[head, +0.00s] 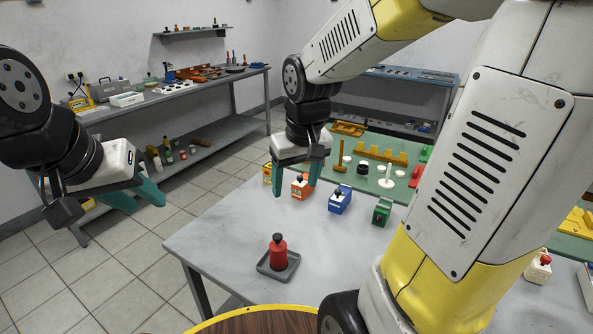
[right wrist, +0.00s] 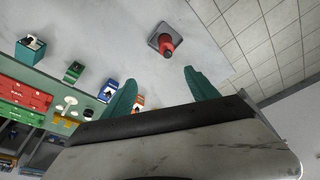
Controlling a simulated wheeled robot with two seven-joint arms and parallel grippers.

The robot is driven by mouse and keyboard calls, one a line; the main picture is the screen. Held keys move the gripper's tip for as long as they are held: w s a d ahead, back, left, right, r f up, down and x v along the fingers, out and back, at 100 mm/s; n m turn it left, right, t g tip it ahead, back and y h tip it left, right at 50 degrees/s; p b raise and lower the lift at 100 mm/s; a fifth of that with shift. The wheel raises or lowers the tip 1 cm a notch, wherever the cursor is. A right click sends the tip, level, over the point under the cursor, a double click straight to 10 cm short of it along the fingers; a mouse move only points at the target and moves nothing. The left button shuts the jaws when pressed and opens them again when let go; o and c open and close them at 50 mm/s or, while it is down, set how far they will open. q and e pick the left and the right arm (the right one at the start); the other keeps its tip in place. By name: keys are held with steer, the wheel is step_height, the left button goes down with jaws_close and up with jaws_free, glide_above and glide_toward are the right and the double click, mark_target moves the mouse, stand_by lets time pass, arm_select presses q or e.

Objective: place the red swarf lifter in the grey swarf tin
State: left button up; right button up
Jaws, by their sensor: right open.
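The red swarf lifter (head: 278,251) has a dark knob on top and stands upright within the rim of the shallow grey swarf tin (head: 264,270), near the table's front left. In the right wrist view the red lifter (right wrist: 167,44) also shows inside the square grey tin (right wrist: 154,38), beyond my fingertips. My right gripper (head: 296,182) is open and empty, above the table behind the lifter and apart from it; its teal fingers also show in the right wrist view (right wrist: 160,85). My left gripper (head: 144,200) is open and empty, left of the table over the floor.
Orange (head: 300,188), blue (head: 340,200) and green (head: 382,211) blocks stand in a row behind the tin. A green mat (head: 365,183) with several small parts lies farther back. The grey tabletop (head: 225,235) around the tin is clear. A round wooden surface edges the front.

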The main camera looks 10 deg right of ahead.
steer(key=s+r+m+t+y, duration=0.1)
steer(key=s+r+t, duration=0.2)
steer(key=s+r, duration=0.4)
steer(key=shift+s+d+r+m+y, duration=0.15)
steer(key=shift+s+d+m+y, duration=0.2)
steer(key=shift+s, duration=1.1)
